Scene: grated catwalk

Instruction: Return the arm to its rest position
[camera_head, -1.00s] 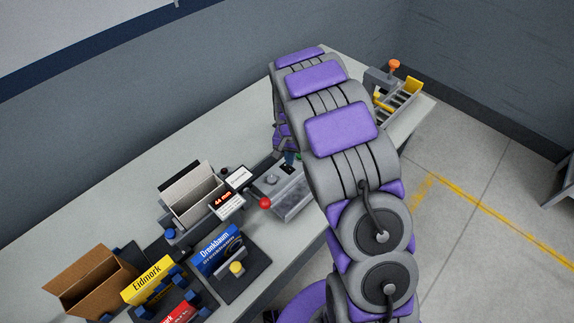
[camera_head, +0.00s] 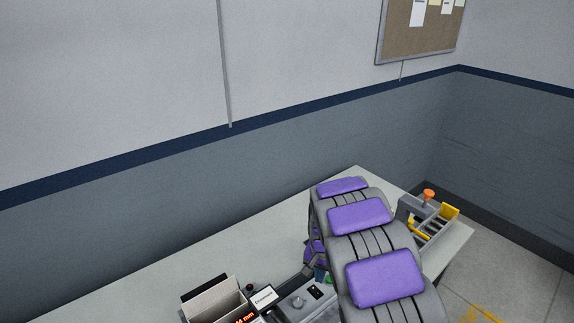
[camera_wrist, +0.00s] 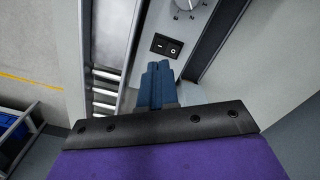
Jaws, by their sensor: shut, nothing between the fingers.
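My arm, grey with purple pads, arches over the workbench (camera_head: 140,282) in the head view and hides part of it. My gripper (camera_wrist: 158,78) shows in the wrist view as two blue fingers pressed together, with nothing between them. It is over or beside a grey machine (camera_wrist: 215,35) with a black rocker switch and a dial. I cannot tell whether the fingertips touch it. In the head view the gripper is mostly hidden behind my arm, near the same machine (camera_head: 298,302).
An open box (camera_head: 215,302) stands left of the machine, beside a red numeric display. A grey rack with yellow parts and an orange knob (camera_head: 428,195) is at the bench's right end. A wall runs behind the bench. Floor is open at the right.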

